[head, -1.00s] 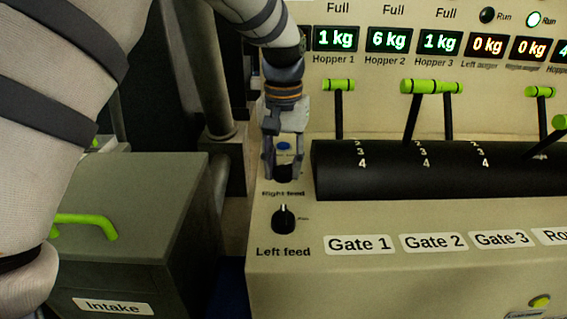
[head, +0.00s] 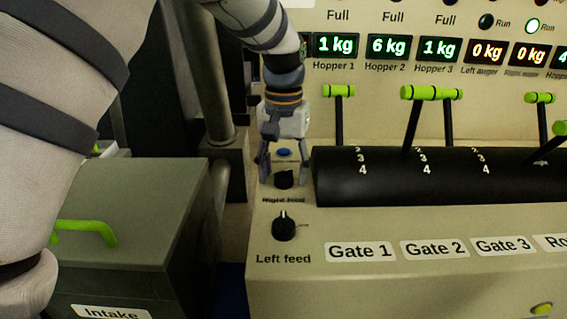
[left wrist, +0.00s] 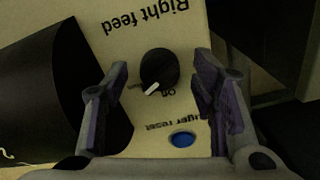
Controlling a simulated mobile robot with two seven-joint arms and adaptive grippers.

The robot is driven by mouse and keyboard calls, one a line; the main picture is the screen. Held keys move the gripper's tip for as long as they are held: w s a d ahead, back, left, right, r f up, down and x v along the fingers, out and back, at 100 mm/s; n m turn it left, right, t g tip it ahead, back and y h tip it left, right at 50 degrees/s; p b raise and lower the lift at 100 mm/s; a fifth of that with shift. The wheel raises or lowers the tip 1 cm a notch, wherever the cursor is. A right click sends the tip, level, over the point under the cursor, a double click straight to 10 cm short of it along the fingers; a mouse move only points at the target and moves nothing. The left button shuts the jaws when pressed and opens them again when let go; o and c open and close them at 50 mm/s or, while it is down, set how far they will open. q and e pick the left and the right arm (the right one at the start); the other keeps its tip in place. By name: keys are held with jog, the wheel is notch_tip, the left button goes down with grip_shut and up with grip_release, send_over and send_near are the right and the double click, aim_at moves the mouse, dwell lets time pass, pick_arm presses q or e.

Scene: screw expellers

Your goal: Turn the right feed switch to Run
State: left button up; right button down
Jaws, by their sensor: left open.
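The right feed switch (head: 284,180) is a round black knob on the cream panel, just above its label. In the left wrist view the knob (left wrist: 160,68) shows a white pointer mark angled to the lower left. Small lettering lies beside the mark but is too blurred and covered to read surely. My left gripper (head: 285,177) points down over the knob with its fingers apart, one on each side. In the left wrist view, gaps show between the knob and both fingers (left wrist: 161,88). My right gripper is out of view.
The left feed knob (head: 284,227) sits nearer on the panel, its pointer up. A blue button (left wrist: 182,139) lies beside the right feed knob. The black gate drum (head: 430,180) with green-tipped levers is to the right. A grey intake box (head: 130,225) stands at left.

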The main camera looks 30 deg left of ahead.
aim_at(283, 171)
pick_arm(q)
notch_tip(283, 171, up, 12)
jog(key=shift+f, duration=0.2)
dwell(0.4)
